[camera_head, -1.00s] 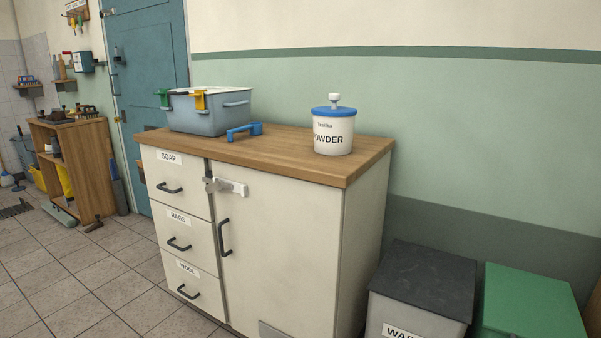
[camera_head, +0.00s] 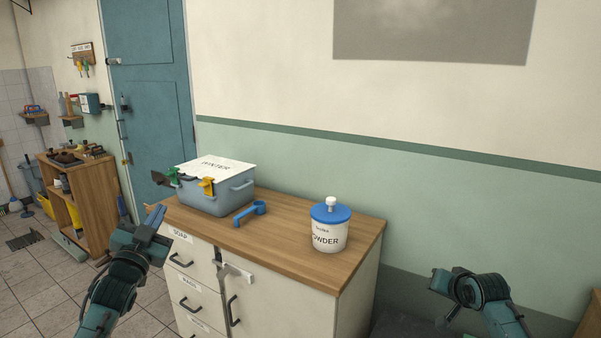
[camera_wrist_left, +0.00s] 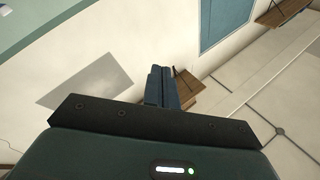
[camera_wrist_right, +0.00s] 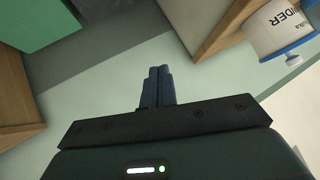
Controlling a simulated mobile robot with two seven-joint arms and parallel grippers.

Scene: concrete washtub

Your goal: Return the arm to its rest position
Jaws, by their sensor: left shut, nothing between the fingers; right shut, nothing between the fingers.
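My left gripper (camera_head: 154,218) is raised in front of the cabinet's left end, with its fingers pointing up. In the left wrist view its fingers (camera_wrist_left: 163,88) are together with nothing between them. My right arm shows at the lower right of the head view, and its fingers are hard to make out there. In the right wrist view the right gripper's fingers (camera_wrist_right: 157,86) are together and empty. Neither gripper touches anything that I can see.
A wooden shelf unit (camera_head: 95,205) stands at left. Open floor lies between.

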